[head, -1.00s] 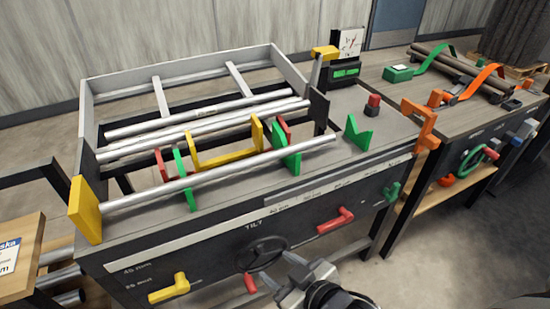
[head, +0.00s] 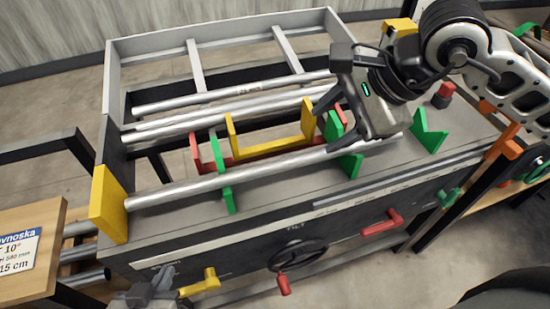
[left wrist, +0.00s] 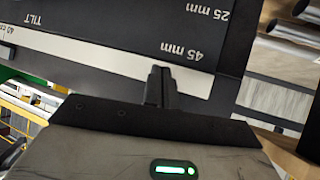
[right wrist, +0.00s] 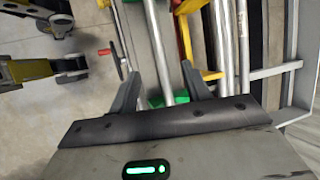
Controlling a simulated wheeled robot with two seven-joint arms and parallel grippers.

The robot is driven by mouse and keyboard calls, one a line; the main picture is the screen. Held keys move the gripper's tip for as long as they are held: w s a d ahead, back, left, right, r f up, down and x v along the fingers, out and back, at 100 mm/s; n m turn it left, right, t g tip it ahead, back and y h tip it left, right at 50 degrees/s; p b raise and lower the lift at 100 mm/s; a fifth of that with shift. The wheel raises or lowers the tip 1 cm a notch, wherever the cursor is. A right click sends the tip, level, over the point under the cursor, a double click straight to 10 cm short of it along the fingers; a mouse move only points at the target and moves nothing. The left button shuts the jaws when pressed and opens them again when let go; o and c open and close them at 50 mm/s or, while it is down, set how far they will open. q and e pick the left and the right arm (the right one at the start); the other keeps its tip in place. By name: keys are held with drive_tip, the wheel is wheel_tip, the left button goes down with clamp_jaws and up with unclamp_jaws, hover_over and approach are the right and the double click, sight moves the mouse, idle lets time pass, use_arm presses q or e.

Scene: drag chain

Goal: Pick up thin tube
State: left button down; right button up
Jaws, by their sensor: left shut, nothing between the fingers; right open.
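A long grey metal tube (head: 270,170) lies along the front of the machine, across green supports (head: 228,198), with its left end at a yellow plate (head: 108,205). Several other tubes (head: 215,118) lie behind it in the rack. I cannot tell by label which is the thin one. My right gripper (head: 332,122) is open above the right part of the front tube. In the right wrist view (right wrist: 160,88) this tube (right wrist: 158,45) runs between its spread fingers; contact cannot be told. My left gripper (head: 150,292) is shut and empty, low at the machine's front left; its fingers (left wrist: 160,72) meet.
A yellow U-shaped bracket (head: 270,147) and a green V-block (head: 430,132) stand near the tubes. The front panel carries a black handwheel (head: 298,255), a red handle (head: 382,222) and a yellow handle (head: 200,283). A wooden stand (head: 25,260) is at left.

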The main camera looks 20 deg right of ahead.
hover_over(281, 164)
drive_tip(key=s+d, duration=0.2)
drive_tip(key=d, duration=0.1)
wheel_tip(281, 164, down, 8)
drive_tip(key=shift+p+x, duration=0.7)
drive_tip(key=shift+x, duration=2)
drive_tip(key=shift+s+a, duration=0.15)
drive_tip(key=shift+a, duration=0.05)
drive_tip(key=shift+c, duration=0.3)
drive_tip(key=shift+r, duration=0.15)
clamp_jaws()
